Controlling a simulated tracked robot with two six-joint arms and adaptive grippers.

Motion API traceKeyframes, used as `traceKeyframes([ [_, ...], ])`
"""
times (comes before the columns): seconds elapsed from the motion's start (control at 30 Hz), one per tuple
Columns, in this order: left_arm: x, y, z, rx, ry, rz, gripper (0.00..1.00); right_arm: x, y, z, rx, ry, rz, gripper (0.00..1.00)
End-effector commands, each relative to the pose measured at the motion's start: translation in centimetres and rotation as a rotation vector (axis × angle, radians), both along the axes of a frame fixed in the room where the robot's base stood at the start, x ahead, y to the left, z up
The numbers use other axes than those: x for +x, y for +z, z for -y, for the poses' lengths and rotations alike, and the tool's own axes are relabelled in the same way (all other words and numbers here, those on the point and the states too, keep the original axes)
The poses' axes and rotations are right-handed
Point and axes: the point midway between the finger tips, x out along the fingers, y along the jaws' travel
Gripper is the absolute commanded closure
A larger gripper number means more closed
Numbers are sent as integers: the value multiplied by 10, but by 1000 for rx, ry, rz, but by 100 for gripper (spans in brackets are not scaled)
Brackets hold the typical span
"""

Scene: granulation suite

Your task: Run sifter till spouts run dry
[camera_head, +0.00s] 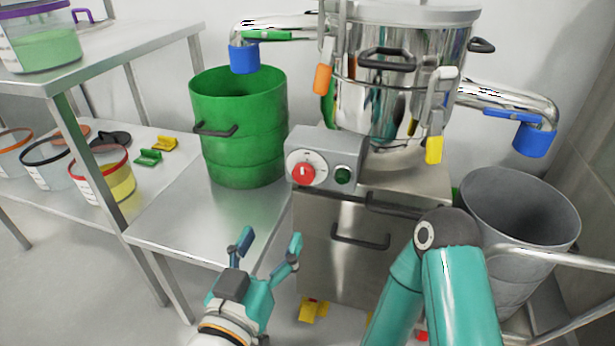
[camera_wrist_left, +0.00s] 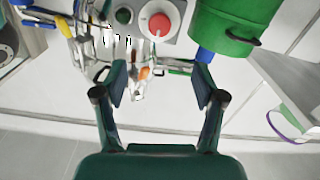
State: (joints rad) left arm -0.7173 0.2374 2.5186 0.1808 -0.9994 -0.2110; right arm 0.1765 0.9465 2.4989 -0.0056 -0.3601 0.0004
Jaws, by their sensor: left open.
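The sifter (camera_head: 372,108) is a shiny steel drum on a steel cabinet. Its control box (camera_head: 330,146) carries a red rotary knob (camera_head: 303,174) and a green button (camera_head: 343,175). The left spout (camera_head: 243,60) ends in a blue sleeve above a green drum (camera_head: 237,130); the right spout (camera_head: 533,138) ends in one above a grey bin (camera_head: 519,212). No falling material shows at either. My left gripper (camera_head: 270,238) is open and empty, below and in front of the knob. The left wrist view shows the knob (camera_wrist_left: 160,23) beyond the open fingers. My right gripper is out of view.
A steel bench (camera_head: 180,222) bears the green drum. Shelves at left hold tubs, including a green-filled one (camera_head: 45,48), and yellow (camera_head: 165,143) and green clips. A metal rail (camera_head: 575,256) runs at lower right. My right arm crosses before the cabinet.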

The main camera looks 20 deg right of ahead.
Motion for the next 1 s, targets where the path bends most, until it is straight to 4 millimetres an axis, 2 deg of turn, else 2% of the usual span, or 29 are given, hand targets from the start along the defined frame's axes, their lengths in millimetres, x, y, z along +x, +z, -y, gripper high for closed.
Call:
traceKeyframes([
  [0.03, 3, 5, 1, 5, 2, -4, 30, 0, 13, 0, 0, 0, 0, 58],
  [0.57, 18, 5, 12, 0, -3, -10, 30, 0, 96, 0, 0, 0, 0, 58],
  [0.63, 31, -2, 20, -6, -3, -1, 30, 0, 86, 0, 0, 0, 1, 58],
  [1.0, 97, -2, 66, -5, -3, -3, 30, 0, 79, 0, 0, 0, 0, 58],
])
